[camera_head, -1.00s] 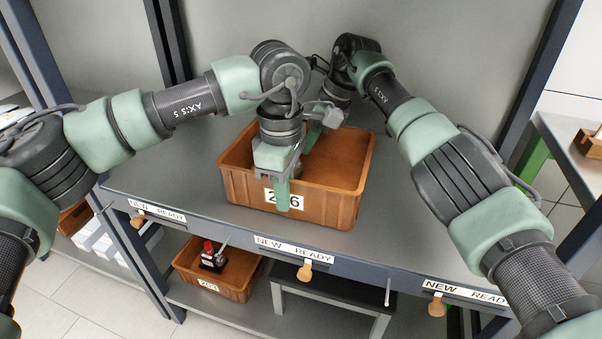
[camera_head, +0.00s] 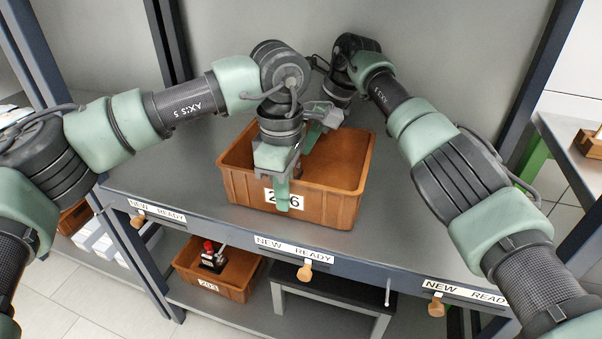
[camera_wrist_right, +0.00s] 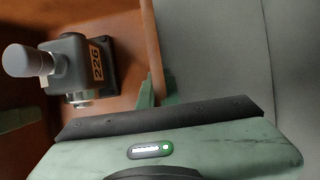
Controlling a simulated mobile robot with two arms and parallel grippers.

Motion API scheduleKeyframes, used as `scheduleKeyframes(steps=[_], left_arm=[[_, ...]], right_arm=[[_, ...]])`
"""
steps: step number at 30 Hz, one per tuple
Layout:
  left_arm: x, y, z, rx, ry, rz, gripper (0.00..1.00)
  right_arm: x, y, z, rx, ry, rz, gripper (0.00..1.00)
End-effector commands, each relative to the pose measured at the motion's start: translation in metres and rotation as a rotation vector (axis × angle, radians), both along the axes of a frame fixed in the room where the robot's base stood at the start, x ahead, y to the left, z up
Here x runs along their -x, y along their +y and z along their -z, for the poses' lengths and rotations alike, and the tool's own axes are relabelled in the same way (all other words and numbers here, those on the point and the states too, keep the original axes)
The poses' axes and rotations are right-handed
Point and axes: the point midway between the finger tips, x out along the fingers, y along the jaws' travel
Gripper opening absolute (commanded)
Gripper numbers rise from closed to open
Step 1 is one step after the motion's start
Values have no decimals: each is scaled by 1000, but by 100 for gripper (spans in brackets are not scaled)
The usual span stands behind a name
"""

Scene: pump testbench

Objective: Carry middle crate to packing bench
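The middle crate (camera_head: 335,205) is an orange-brown open box standing on the grey bench. Its front label is partly covered and shows a 2 and a 6. My left gripper (camera_head: 287,190) reaches down onto the front wall, one green finger outside over the label; it looks shut on that wall. My right gripper (camera_head: 314,132) is at the back wall, partly hidden behind my left wrist. In the right wrist view its green fingers (camera_wrist_right: 158,93) sit close on both sides of the crate wall. A grey pump part (camera_wrist_right: 75,68) labelled 226 stands inside the crate.
The grey bench top (camera_head: 410,225) is clear around the crate. Wooden knobs (camera_head: 305,271) stick out from its front edge. On the lower shelf is another crate (camera_head: 237,290) with a red-topped part. Another bench (camera_head: 562,135) stands at the right, and dark uprights flank the bench.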

Motion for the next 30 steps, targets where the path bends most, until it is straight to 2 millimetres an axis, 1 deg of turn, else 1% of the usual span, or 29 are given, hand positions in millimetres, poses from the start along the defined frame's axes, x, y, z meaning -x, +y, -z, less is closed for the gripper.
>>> scheduleKeyframes(steps=[8, 14, 21, 24, 30], left_arm=[[-1, 0, -7, 2, -3, -1, 0], [0, 0, -20, 2, -3, -1, 0], [0, 0, -43, 2, -3, -1, 0], [0, 0, -49, 2, -3, -1, 0], [0, 0, -53, 2, -2, -1, 0]], right_arm=[[-1, 0, -7, -2, -5, 1, 0], [-1, 0, -21, -3, -5, 1, 0], [-1, 0, -43, -2, -5, 1, 0], [-1, 0, -50, -2, -5, 1, 0], [-1, 0, -53, -2, -4, 2, 0]])
